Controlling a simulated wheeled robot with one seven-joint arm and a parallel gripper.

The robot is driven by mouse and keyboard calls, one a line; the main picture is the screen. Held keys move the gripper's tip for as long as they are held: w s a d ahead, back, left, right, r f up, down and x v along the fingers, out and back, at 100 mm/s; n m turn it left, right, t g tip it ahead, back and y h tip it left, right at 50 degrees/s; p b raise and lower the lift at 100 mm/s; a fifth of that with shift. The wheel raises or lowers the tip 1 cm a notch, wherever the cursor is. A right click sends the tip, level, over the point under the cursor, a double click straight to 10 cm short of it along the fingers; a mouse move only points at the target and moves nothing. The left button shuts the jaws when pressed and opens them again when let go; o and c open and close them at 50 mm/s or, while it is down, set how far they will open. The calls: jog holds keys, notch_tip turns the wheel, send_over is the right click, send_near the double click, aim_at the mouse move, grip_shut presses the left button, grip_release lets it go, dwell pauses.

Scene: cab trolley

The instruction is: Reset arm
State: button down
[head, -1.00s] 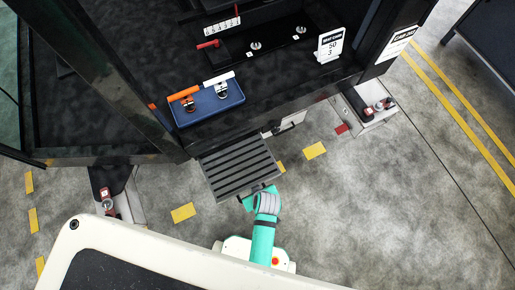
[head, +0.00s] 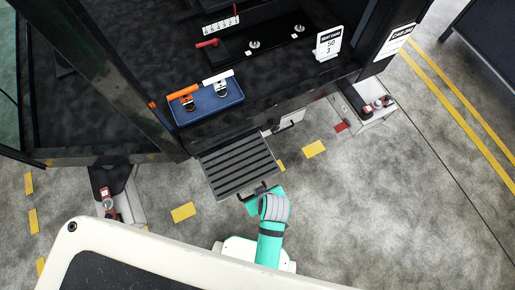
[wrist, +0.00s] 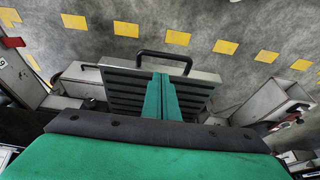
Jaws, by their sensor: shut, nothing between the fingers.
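My gripper shows in the wrist view (wrist: 162,97), its two teal fingers side by side, shut and empty. It points toward the dark slatted step (wrist: 125,92) with a black loop handle (wrist: 165,56). The fingers appear in front of the slats; I cannot tell whether they touch. In the head view my teal arm with its grey joint reaches up from the bottom centre to the lower right edge of the step (head: 238,168). The fingertips are hard to make out there.
Above the step is the dark cab floor with a blue tray (head: 208,104) holding an orange-handled and a white-handled tool. A white sign (head: 329,43) stands to the right. Grey brackets flank the step. Open concrete floor (head: 400,190) lies to the right.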

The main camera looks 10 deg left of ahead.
jog(key=shift+d+r, duration=0.1)
jog(key=shift+r, duration=0.1)
dwell(0.5)
jog(key=s+d+r+m+t+h, duration=0.1)
jog(key=s+r+m+t, duration=0.1)
jog(key=r+t, duration=0.2)
jog(key=s+d+r+m+t, duration=0.2)
jog(key=r+m+t, duration=0.1)
jog(key=r, duration=0.8)
jog(key=s+d+r+m+t+h, duration=0.1)
jog(key=s+r+m+t, duration=0.2)
jog(key=r+t, duration=0.2)
notch_tip(320, 180, up, 3)
jog(key=shift+d+f+h, duration=0.2)
jog(key=shift+h, duration=0.1)
jog(key=shift+s, duration=0.1)
dwell(0.6)
